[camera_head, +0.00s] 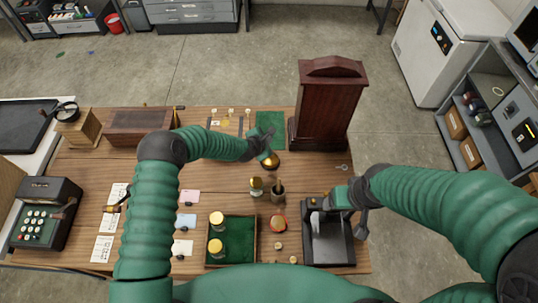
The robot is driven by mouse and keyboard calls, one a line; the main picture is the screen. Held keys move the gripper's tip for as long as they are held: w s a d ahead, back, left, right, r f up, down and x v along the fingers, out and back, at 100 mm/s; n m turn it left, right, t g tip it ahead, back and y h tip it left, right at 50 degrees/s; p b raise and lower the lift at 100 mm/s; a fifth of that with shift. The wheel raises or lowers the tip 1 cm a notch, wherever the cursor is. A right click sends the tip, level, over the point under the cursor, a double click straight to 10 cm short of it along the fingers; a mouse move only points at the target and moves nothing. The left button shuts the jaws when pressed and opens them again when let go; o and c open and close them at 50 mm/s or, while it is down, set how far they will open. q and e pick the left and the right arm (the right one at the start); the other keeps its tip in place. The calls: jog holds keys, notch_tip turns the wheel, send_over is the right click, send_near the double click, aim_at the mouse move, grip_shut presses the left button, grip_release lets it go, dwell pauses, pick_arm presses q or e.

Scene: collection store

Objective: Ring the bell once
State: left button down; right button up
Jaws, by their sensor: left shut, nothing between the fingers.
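A small brass dome bell (271,161) stands on the wooden table, just in front of a dark green mat. My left gripper (265,150) is shut and empty, with its tips right at the top of the bell; I cannot tell whether they touch it. The gripper hides part of the bell's upper side. My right gripper (333,198) is to the right, over the back of a black stand; its fingers are too small and dark to tell open from shut.
A green-lined tray (231,257) and the black stand (328,244) are nearer. A wooden box (139,127) is back left.

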pick_arm(q)
jog(key=f, duration=0.1)
jog(key=d+f+b, duration=0.1)
jog(key=f, duration=0.1)
jog(key=shift+w+f, duration=0.1)
jog(key=shift+f, duration=0.05)
jog(key=f+b, duration=0.3)
jog(key=shift+s, duration=0.3)
jog(key=shift+a+f+b, duration=0.15)
jog(key=shift+f+b, duration=0.15)
jog(key=shift+b, duration=0.15)
jog(key=shift+w+a+f, duration=0.15)
jog(key=shift+w+a, duration=0.05)
jog(key=shift+a, duration=0.1)
jog(key=shift+s+d, duration=0.15)
jog(key=shift+d, duration=0.3)
pick_arm(e)
jog(key=f, duration=0.2)
jog(key=d+f, duration=0.1)
jog(key=f, duration=0.2)
jog(key=shift+s+d+f, duration=0.1)
jog(key=shift+f, duration=0.15)
pick_arm(q)
jog(key=shift+a, duration=0.2)
jog(key=shift+a, duration=0.15)
pick_arm(e)
jog(key=shift+a, duration=0.35)
